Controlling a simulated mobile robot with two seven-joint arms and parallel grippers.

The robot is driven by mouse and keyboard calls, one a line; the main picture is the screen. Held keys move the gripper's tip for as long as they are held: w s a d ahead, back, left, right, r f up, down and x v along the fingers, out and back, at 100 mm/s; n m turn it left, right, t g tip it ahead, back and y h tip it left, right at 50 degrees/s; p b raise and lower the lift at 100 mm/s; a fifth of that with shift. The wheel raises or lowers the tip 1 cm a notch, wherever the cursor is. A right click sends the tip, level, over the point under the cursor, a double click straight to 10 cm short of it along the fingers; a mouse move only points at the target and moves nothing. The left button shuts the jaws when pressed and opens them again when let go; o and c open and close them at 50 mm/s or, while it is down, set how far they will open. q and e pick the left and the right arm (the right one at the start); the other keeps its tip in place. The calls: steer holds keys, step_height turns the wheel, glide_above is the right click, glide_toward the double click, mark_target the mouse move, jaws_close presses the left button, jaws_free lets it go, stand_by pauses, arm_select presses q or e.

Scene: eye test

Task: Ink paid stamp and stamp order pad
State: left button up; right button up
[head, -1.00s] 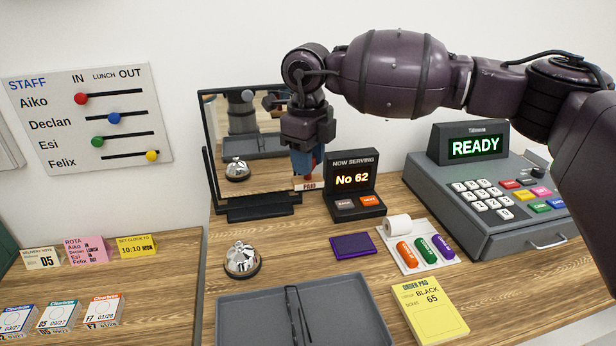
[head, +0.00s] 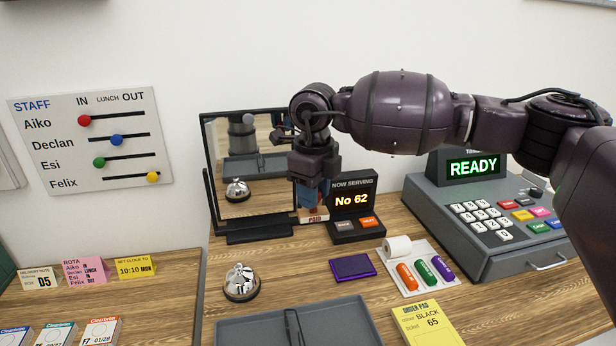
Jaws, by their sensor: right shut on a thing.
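My right gripper (head: 313,180) is shut on the paid stamp (head: 313,219), holding it upright with its PAID label facing me. The stamp hangs in front of the mirror's right edge, just left of the number display. Its handle is partly hidden by the gripper; I cannot tell whether its base touches the counter. The purple ink pad (head: 352,267) lies on the counter in front of the display, apart from the stamp. The yellow order pad (head: 428,325) lies at the front right, cut by the bottom edge. My left gripper is not in view.
The number display (head: 355,225) shows No 62. A mirror (head: 225,135) stands at the back. A bell (head: 241,283), a grey tray (head: 250,325), a white holder (head: 412,284) with coloured capsules and a register (head: 445,230) surround the pads. Bare counter lies between bell and ink pad.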

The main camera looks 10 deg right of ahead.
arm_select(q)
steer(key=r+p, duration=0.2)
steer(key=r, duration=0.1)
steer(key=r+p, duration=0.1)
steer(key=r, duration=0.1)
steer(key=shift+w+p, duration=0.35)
arm_select(e)
steer(key=d+f+m, duration=0.8)
steer(key=d+f, duration=0.1)
steer(key=d, duration=0.1)
steer(key=shift+w+f+m, duration=0.15)
steer(key=shift+w+m, duration=0.2)
steer(key=shift+m, duration=0.05)
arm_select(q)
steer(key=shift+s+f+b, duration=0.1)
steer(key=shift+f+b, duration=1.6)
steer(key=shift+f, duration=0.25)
arm_select(e)
steer(key=shift+f, duration=2.95)
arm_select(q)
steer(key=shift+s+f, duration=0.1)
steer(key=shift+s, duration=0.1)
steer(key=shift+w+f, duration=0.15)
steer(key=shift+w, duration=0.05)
arm_select(e)
steer(key=shift+f, duration=0.45)
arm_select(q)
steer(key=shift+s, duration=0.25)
arm_select(e)
steer(key=shift+f, duration=0.1)
